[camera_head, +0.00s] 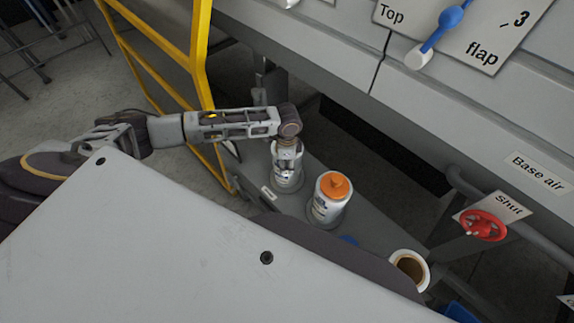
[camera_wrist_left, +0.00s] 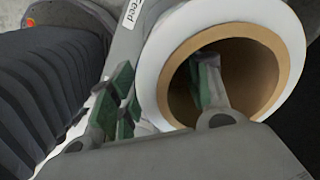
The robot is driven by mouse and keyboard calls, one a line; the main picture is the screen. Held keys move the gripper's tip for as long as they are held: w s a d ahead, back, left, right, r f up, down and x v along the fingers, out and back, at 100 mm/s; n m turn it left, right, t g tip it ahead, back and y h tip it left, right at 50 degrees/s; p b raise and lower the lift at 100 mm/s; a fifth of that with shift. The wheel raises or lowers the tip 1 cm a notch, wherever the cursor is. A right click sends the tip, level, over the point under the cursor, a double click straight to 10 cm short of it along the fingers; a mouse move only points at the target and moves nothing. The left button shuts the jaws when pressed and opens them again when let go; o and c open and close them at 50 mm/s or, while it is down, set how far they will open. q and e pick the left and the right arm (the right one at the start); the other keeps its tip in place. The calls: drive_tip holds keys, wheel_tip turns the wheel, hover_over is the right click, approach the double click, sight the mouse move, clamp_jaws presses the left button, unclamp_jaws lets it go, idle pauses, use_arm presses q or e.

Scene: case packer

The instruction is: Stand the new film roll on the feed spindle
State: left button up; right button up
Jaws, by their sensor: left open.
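A white film roll (camera_wrist_left: 282,22) with a brown cardboard core stands upright beside a label reading "Feed" in the left wrist view. It also shows in the head view (camera_head: 291,183), partly hidden under my left gripper (camera_head: 287,157). The gripper points down at the roll. In the left wrist view the gripper (camera_wrist_left: 165,95) is open, with one finger inside the core's mouth and the other outside the roll. The roll's wall lies between them; I cannot tell whether they touch it. No spindle shows inside the dark core. My right gripper is not in view.
An orange-capped bottle (camera_head: 326,210) stands close right of the roll on the grey shelf (camera_head: 298,204). Another white ring with a brown core (camera_head: 424,262) is farther right. A yellow guard frame (camera_head: 200,60) stands at left; the machine's grey panel (camera_head: 320,65) overhangs behind. A red valve wheel (camera_head: 484,226) is at right.

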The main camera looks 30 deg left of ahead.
use_arm(q)
wheel_tip(320, 180, up, 10)
drive_tip(key=shift+f, duration=0.15)
idle(0.3)
